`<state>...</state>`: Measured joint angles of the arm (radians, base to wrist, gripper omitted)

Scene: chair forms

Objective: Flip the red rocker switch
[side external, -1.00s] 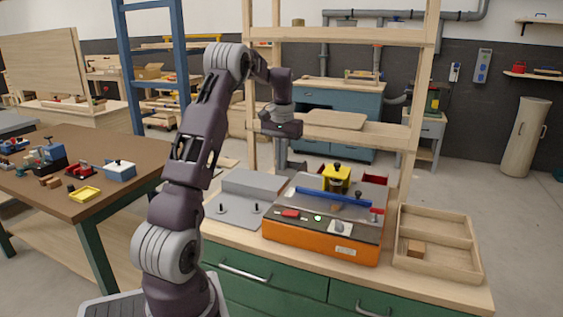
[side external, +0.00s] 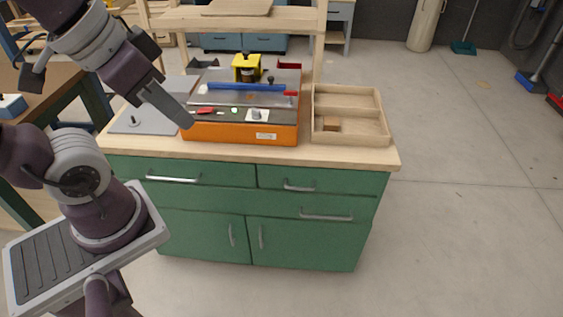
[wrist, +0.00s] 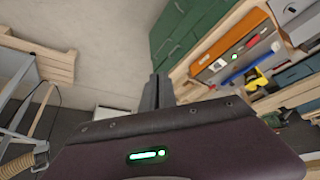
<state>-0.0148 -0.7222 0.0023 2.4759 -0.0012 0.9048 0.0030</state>
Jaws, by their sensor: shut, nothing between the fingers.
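The red rocker switch (side external: 204,110) sits at the left of the dark front panel of an orange machine (side external: 240,133). A lit green button (side external: 234,110) and a pale knob (side external: 256,114) are to its right. The switch also shows in the wrist view (wrist: 253,41), at upper right. My gripper (side external: 186,122) is shut and empty, slanting down toward the machine's front left corner. In the side view its tips appear just left of the switch. In the wrist view its fingers (wrist: 157,92) are clear of the switch; the exact gap is hard to tell.
A blue bar (side external: 247,88) spans the machine's top, with a yellow clamp-like part (side external: 246,66) behind it. A grey plate (side external: 138,120) lies to the left. Green drawers are below.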

